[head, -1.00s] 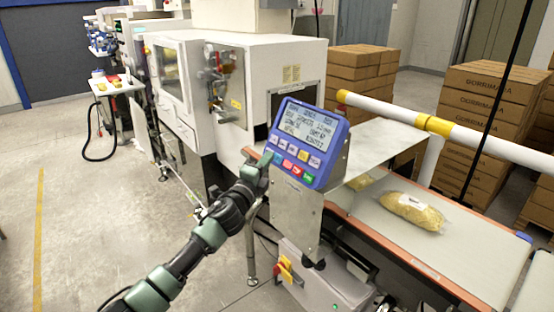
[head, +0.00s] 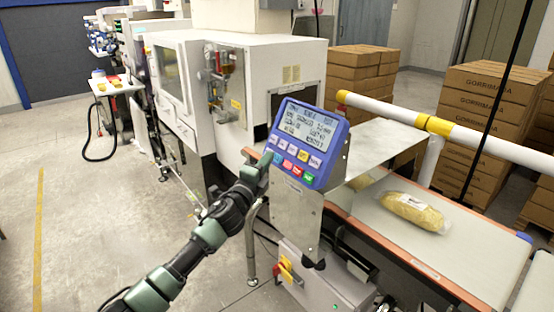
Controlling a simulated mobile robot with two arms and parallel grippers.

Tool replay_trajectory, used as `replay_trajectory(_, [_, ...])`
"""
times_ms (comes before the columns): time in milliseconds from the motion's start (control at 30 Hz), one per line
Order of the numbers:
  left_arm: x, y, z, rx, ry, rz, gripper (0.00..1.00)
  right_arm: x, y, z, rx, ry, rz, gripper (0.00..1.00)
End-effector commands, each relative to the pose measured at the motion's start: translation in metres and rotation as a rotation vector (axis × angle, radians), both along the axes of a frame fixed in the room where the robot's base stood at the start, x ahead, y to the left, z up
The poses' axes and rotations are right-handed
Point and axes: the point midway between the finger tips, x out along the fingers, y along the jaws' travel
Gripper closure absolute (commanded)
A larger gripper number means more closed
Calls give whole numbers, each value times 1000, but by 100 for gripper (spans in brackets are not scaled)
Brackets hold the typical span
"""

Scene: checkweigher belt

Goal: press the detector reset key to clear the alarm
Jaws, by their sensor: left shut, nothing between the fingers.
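The blue detector control panel (head: 325,152) stands tilted on a metal post beside the belt. It has a lit grey screen (head: 303,122) with dark text too small to read surely. Below the screen are two rows of keys: pale, yellow and lilac above, blue, red and green below. Which one is the reset key I cannot read. My left gripper (head: 264,160) is shut and empty, with its tip at the panel's lower left edge, close to the lower row's blue key (head: 278,159). Whether it touches the panel I cannot tell. My right gripper is not in view.
A clear bag of yellowish product (head: 412,212) lies on the belt (head: 375,222) at right. A white and yellow rail (head: 480,142) runs above it. A grey box with a red and yellow switch (head: 286,270) sits below. Open floor lies at left.

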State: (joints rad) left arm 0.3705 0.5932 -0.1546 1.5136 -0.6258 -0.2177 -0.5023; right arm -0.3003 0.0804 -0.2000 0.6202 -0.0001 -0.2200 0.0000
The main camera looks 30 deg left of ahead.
Motion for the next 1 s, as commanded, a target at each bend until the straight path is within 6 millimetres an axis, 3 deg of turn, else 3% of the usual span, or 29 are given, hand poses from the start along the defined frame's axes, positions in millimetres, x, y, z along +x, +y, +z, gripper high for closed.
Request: replay_trajectory(1000, [7, -3, -4, 0, 0, 0, 100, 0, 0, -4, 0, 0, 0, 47])
